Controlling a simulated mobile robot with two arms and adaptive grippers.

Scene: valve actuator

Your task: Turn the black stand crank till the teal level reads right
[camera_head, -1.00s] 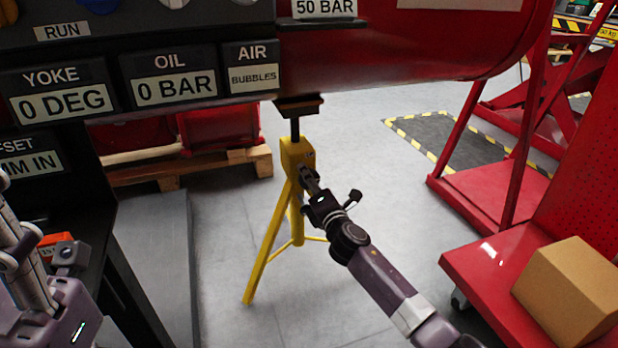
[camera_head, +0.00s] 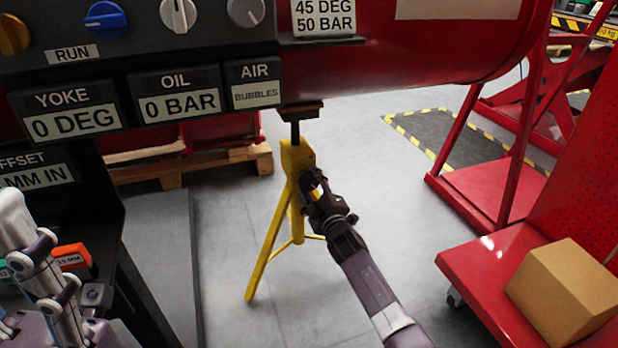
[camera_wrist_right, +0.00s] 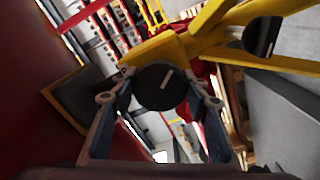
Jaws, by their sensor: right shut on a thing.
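The yellow tripod stand (camera_head: 296,160) stands under the red cylinder, its dark top pad (camera_head: 298,112) just below the cylinder's underside. My right gripper (camera_head: 314,184) is at the stand's upper body, covering the crank in the head view. In the right wrist view, the black round crank knob (camera_wrist_right: 160,86) with a white mark sits between the two fingers of this gripper, which is shut on it. I cannot make out a teal level in either view.
A black panel above left reads YOKE 0 DEG (camera_head: 66,113), OIL 0 BAR (camera_head: 177,95) and AIR BUBBLES. A red cart with a cardboard box (camera_head: 565,290) stands at the right. A wooden pallet (camera_head: 190,172) lies behind the stand. Grey floor between is open.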

